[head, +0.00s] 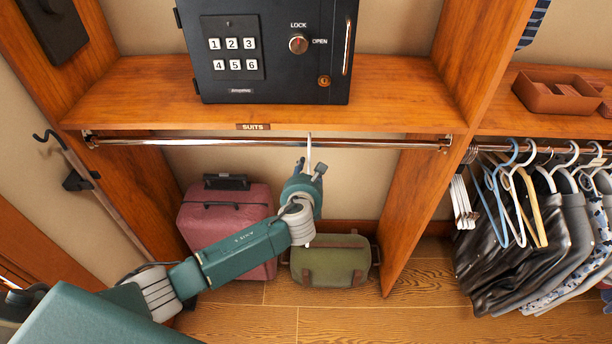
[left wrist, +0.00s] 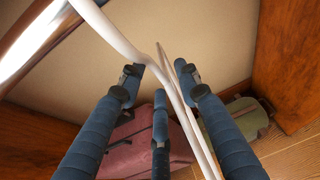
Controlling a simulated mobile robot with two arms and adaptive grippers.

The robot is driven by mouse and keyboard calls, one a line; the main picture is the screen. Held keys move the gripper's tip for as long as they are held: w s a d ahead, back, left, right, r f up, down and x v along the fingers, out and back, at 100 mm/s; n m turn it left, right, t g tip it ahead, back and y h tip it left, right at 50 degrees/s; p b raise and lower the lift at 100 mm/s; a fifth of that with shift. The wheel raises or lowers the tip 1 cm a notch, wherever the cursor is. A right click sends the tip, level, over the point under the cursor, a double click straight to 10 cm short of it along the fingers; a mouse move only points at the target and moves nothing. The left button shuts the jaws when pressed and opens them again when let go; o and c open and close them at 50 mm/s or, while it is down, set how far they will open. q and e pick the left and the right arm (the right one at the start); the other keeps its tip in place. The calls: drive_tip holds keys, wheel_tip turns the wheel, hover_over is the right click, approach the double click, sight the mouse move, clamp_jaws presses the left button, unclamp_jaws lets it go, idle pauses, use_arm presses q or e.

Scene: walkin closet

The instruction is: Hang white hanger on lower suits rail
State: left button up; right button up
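In the left wrist view the hanger (left wrist: 168,78) runs between my fingers, with the rail (left wrist: 30,40) at upper left. My left gripper (head: 306,180) is just below the rail around the hanger. Its fingers (left wrist: 162,85) stand apart, with gaps beside the hanger. Much of the hanger is hidden behind the gripper. My right gripper is out of view.
A black safe (head: 275,85) stands on the shelf above the rail. A pink suitcase (head: 200,215) and a green bag (head: 330,262) are on the floor below. A wooden divider (head: 412,205) separates the right section, where clothes (head: 520,250) and several hangers hang. The rail is otherwise bare.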

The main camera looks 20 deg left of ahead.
use_arm(q)
drive_tip(key=v, duration=1.1)
drive_tip(key=shift+s, duration=0.45)
drive_tip(key=s+a+f+n+g+h, duration=0.1)
drive_tip(key=s+f+n+g, duration=0.2)
drive_tip(key=s+n, duration=0.7)
drive_tip(key=s+a+f+n+g+h, duration=0.1)
drive_tip(key=s+f+n+g, duration=0.15)
drive_tip(key=s+n, duration=0.8)
drive_tip(key=s+a+f+n+g+h, duration=0.1)
drive_tip(key=s+f+n+g, duration=0.25)
drive_tip(key=s+n, duration=0.7)
wheel_tip(320, 180, down, 26)
drive_tip(key=s+g, duration=0.2)
drive_tip(key=s+a+f+g, duration=0.1)
drive_tip(key=s+a+f, duration=0.2)
drive_tip(key=s+f, duration=1.2)
drive_tip(key=shift+s+f, duration=0.25)
drive_tip(key=shift+s, duration=0.45)
